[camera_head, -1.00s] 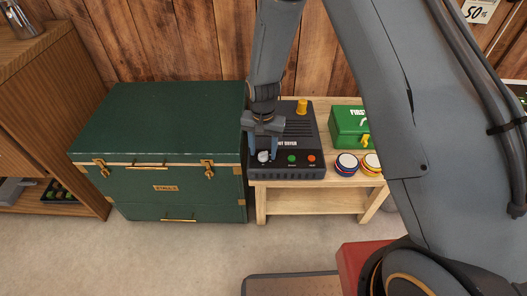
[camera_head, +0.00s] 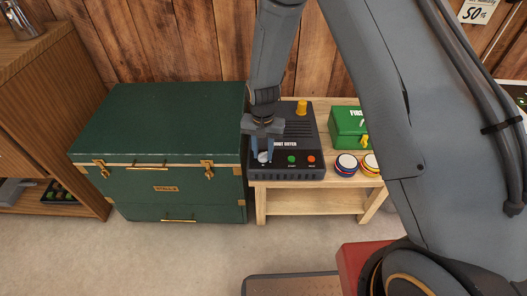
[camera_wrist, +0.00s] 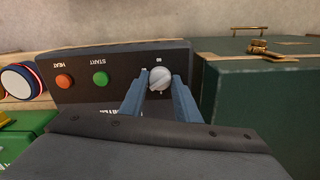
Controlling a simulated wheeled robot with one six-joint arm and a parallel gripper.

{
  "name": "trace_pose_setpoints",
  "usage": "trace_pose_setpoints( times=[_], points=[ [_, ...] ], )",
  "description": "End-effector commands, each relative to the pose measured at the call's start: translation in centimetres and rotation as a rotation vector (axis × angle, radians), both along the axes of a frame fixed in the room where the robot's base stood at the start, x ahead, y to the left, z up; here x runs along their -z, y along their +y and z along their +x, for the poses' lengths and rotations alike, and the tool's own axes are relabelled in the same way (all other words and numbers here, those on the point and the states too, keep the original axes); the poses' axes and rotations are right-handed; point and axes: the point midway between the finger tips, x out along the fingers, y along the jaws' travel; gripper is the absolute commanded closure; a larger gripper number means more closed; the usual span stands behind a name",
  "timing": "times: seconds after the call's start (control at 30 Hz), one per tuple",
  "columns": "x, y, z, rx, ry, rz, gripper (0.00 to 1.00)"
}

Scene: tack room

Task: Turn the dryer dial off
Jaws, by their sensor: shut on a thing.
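The boot dryer (camera_head: 298,137) is a black box with a sloped front panel on the small wooden bench. Its light grey dial (camera_wrist: 160,78) shows in the wrist view beside a green START button (camera_wrist: 101,78) and an orange-red HEAT button (camera_wrist: 64,81). My gripper (camera_head: 263,156) points down at the left of the panel, with its two blue fingers on either side of the dial. In the wrist view my gripper (camera_wrist: 160,84) is closed around the dial, which partly hides between the fingertips. The dial's exact setting is too small to read.
A large green trunk (camera_head: 158,125) with brass latches stands close on the left of the bench (camera_head: 310,182). A green first aid box (camera_head: 346,125) and two round rosettes (camera_head: 346,164) sit to the right. A yellow knob (camera_head: 302,107) stands at the dryer's back.

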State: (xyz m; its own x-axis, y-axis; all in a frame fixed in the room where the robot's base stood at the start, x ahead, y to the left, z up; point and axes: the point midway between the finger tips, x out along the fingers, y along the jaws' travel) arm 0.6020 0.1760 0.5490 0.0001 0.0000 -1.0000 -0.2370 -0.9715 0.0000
Motion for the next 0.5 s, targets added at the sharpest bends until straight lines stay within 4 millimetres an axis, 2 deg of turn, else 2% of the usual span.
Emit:
trace_pose_setpoints(
  times=[0.5],
  points=[
    [-0.13, 0.02, -0.09, -0.413, 0.002, 0.000, 0.93]
  ],
)
